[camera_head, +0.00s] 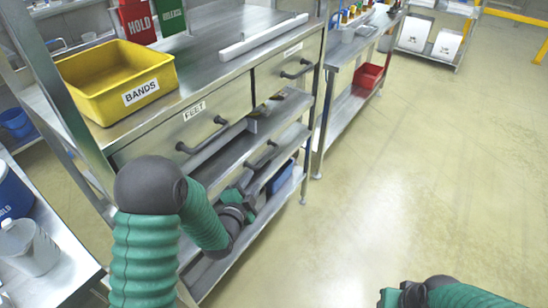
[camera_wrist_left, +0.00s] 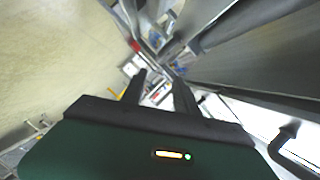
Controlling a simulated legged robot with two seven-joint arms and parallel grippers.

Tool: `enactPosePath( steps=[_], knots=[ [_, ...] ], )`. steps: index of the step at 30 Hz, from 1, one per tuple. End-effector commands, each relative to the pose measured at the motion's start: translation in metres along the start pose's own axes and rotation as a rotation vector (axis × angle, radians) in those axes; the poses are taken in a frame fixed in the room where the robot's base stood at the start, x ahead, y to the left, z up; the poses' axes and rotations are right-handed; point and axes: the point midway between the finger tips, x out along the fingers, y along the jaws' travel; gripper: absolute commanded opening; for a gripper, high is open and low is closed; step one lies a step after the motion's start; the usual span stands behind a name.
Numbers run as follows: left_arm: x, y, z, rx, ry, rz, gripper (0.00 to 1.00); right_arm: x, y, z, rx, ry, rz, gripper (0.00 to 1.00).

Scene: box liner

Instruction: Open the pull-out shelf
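The steel bench has a pull-out shelf (camera_head: 285,147) below its drawers, with a dark bar handle (camera_head: 263,156) on its front edge. My left gripper (camera_head: 244,186) is low in front of the bench, just below and left of that handle. In the left wrist view its two dark fingers (camera_wrist_left: 159,88) are apart with nothing between them. A dark handle (camera_wrist_left: 285,142) shows at the lower right there, outside the fingers; I cannot tell which handle it is. My right gripper (camera_head: 392,297) is at the bottom edge, over the floor, its fingers unclear.
A drawer marked FEET (camera_head: 180,128) and another drawer (camera_head: 287,70) are above the shelf. A yellow BANDS bin (camera_head: 115,80) stands on the bench top. A blue bin (camera_head: 281,177) sits lower down. The floor (camera_head: 430,170) at right is clear.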

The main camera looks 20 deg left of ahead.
Motion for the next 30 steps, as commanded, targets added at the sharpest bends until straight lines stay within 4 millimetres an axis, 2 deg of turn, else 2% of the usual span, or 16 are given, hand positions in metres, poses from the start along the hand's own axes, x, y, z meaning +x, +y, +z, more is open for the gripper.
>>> enactPosePath(
  steps=[6,15,21,28,30],
  knots=[
    [0.060,0.002,0.004,-0.006,-0.001,0.002,0.36,0.004,0.000,0.001,0.001,-0.001,0.000,0.36],
    [0.130,0.001,0.004,-0.008,-0.001,0.001,0.36,0.011,0.000,0.002,0.000,0.000,0.000,0.36],
    [0.149,0.001,0.003,-0.006,-0.002,0.003,0.36,0.012,0.000,0.003,0.000,0.000,0.000,0.36],
    [0.149,0.000,0.003,-0.006,-0.002,0.003,0.36,0.012,0.000,0.003,0.000,0.000,0.000,0.36],
    [0.149,0.000,0.003,-0.006,-0.002,0.003,0.28,0.012,0.000,0.003,0.000,0.000,0.000,0.36]
  ],
)
